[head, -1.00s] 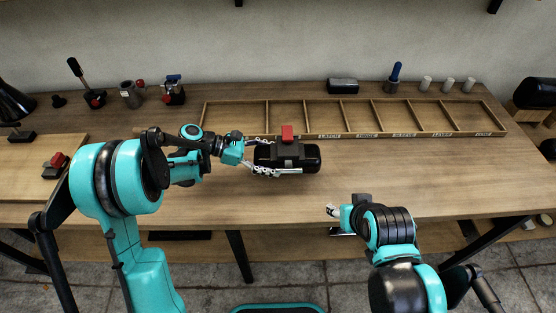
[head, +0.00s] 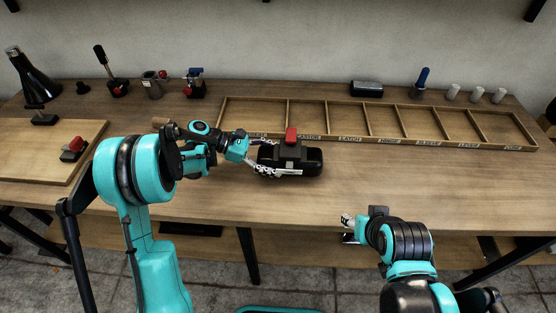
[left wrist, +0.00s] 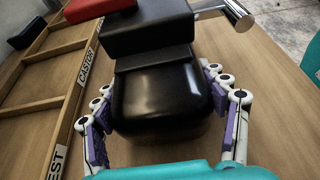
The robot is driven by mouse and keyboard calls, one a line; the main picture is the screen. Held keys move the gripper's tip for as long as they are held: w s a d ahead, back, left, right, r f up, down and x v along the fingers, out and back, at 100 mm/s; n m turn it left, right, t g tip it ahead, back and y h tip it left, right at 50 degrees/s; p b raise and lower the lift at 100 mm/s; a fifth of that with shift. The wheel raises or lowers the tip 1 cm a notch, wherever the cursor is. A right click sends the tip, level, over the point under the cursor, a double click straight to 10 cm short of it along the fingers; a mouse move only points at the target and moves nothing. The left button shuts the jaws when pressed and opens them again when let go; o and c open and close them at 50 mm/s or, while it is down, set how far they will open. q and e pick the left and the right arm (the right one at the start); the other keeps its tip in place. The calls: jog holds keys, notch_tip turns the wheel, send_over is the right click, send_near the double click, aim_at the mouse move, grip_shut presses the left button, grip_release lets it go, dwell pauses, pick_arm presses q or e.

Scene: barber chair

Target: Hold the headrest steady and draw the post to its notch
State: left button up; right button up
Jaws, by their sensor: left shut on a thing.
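The headrest is a black padded block (head: 310,162) in front of the long tray. A dark bracket (head: 289,153) with a red knob (head: 291,135) sits across its middle. My left gripper (head: 268,157) is shut on the headrest's left end. In the left wrist view, the fingers grip both sides of the black pad (left wrist: 158,90). There a shiny metal post (left wrist: 238,12) sticks out beside the bracket; I cannot make it out in the head view. I cannot tell whether the headrest touches the table. My right gripper (head: 346,221) is apart from it, near the table's front edge; its jaws are unclear.
A labelled wooden tray (head: 222,118) with several empty compartments lies behind the headrest. A board (head: 30,160) with a red-topped clamp (head: 73,149) is at left. Tools and a dark bottle (head: 33,75) stand along the back. The table right of the headrest is clear.

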jog(key=shift+f+b, duration=0.5)
dwell(0.7)
jog(key=shift+r, duration=0.15)
jog(key=c, duration=0.3)
notch_tip(320, 180, up, 14)
jog(key=n+g, duration=0.5)
jog(key=n, duration=1.3)
send_over(300, 171)
jog(key=s, duration=0.3)
jog(key=shift+c, duration=0.2)
jog(key=w+f, duration=0.1)
jog(key=f, duration=0.3)
jog(key=w+f, duration=0.1)
jog(key=f, duration=0.7)
jog(key=shift+w, duration=0.4)
grip_shut()
